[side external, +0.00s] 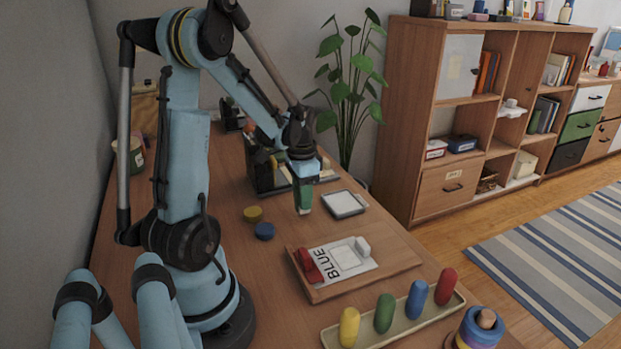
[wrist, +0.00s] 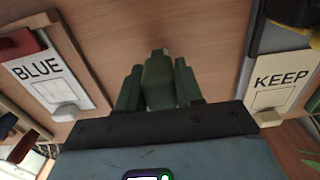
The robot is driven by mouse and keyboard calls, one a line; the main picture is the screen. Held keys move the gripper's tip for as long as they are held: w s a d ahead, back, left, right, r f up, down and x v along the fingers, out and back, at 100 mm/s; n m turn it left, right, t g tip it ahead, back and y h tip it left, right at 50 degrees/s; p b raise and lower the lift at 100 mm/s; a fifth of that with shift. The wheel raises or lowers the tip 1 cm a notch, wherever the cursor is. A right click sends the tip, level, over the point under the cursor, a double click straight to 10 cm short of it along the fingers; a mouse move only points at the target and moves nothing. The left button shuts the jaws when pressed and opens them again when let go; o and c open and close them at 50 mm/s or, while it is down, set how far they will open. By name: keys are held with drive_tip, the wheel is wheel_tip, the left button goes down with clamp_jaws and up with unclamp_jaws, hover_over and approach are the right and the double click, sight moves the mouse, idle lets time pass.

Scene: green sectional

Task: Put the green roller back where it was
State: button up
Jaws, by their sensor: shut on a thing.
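My gripper (side external: 304,192) points down above the wooden table, between the dark caddy and the board with the BLUE card. In the wrist view its two dark green fingers are closed on the sides of a green block-like piece (wrist: 159,80), which looks like the green roller. The piece has a pale tip and is held upright. In the side view it is mostly hidden by the fingers, and I cannot tell how high it is above the table.
A wooden board (side external: 391,270) carries a BLUE card (side external: 335,268), a red piece and a white block. A tray (side external: 398,327) holds yellow, green, blue and red pegs. A KEEP card (wrist: 283,85) shows right.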

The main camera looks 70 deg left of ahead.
drive_tip(key=shift+f, duration=0.3)
drive_tip(key=o, duration=1.1)
wheel_tip(320, 180, up, 12)
drive_tip(key=shift+d+r, duration=0.15)
drive_tip(key=shift+d, duration=0.1)
drive_tip(key=w+d+t, duration=0.1)
drive_tip(key=d+t, duration=0.1)
drive_tip(key=d, duration=0.5)
drive_tip(key=d+t, duration=0.2)
drive_tip(key=d, duration=0.6)
drive_tip(key=w+d+f+t, duration=0.1)
drive_tip(key=d+t, duration=0.2)
drive_tip(key=d, duration=0.4)
drive_tip(key=shift+w+d+f, duration=0.1)
drive_tip(key=shift+w+d, duration=0.2)
